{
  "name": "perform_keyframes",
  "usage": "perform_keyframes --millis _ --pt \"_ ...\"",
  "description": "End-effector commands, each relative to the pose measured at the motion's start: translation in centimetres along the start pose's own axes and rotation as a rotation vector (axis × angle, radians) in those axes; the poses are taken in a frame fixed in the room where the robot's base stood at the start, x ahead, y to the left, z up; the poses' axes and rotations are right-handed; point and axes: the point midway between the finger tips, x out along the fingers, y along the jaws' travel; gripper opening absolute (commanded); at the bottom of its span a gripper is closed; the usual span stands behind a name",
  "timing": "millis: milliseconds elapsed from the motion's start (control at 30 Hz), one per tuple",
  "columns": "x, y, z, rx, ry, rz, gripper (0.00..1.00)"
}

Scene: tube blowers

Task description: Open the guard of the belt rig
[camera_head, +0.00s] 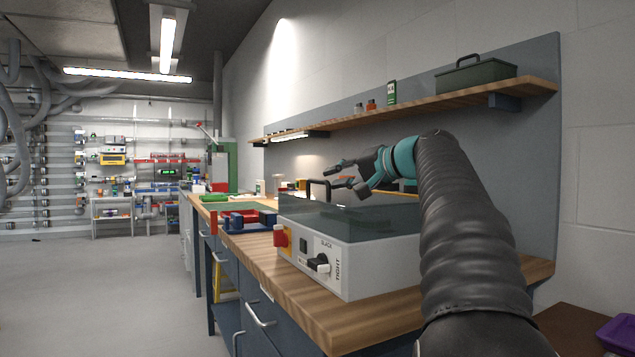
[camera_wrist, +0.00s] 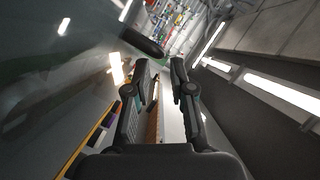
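The belt rig (camera_head: 345,268) is a light grey box on the wooden bench. Its guard (camera_head: 345,218) is a smoky see-through cover lying down over the top. A black arched handle (camera_head: 319,187) stands at the guard's left end. My gripper (camera_head: 334,177) is just above the guard, beside or behind the handle; the exact gap is hard to judge. In the wrist view my gripper (camera_wrist: 160,72) has its two fingers apart with nothing between them. A dark bar, probably the handle (camera_wrist: 141,42), shows beyond the left finger, with the glassy guard (camera_wrist: 60,50) at left.
The rig's front has a red-and-yellow switch (camera_head: 281,238) and a black knob (camera_head: 318,263). Blue and red fixtures (camera_head: 245,220) stand on the bench left of it. A shelf (camera_head: 440,100) with a green toolbox (camera_head: 476,76) runs above. The floor at left is clear.

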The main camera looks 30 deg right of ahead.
Motion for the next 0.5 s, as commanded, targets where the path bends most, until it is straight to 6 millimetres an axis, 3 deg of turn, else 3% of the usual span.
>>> perform_keyframes --millis 200,500 --pt "3.8 0.0 0.0 0.000 -0.001 0.001 0.23" --pt "6.2 0.1 -0.1 0.000 0.002 0.003 0.23"
